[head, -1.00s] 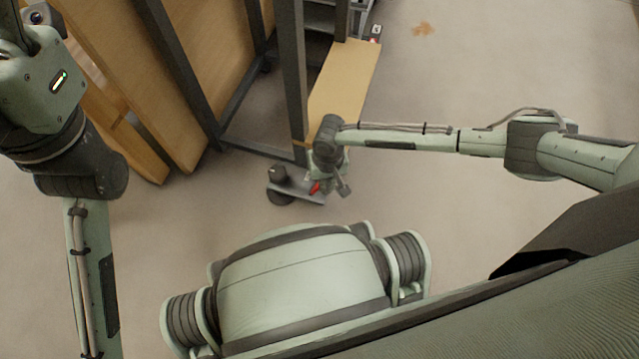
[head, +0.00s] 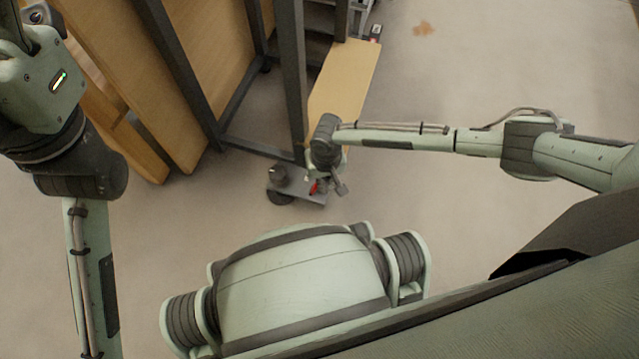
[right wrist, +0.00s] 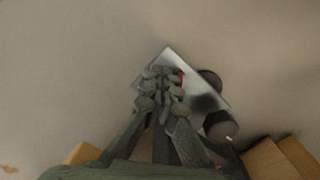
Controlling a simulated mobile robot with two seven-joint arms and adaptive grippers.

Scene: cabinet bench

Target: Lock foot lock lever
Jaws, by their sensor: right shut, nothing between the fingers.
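The red foot lock lever (head: 313,187) shows as a small spot by the grey metal foot plate (head: 298,191) at the bench's near corner. In the right wrist view, a bit of the red lever (right wrist: 182,78) shows just right of the fingers, above the shiny plate (right wrist: 171,55). My right gripper (head: 339,187) is shut and empty, pointing down over the plate beside the lever. Its fingers (right wrist: 162,83) hide much of the lever, and I cannot tell whether they touch it. My left arm stands at the left, but its fingers are not in view.
A dark caster wheel (head: 280,199) sits under the plate, with a dark knob (head: 278,173) above it. The floor to the right (head: 480,210) is clear.

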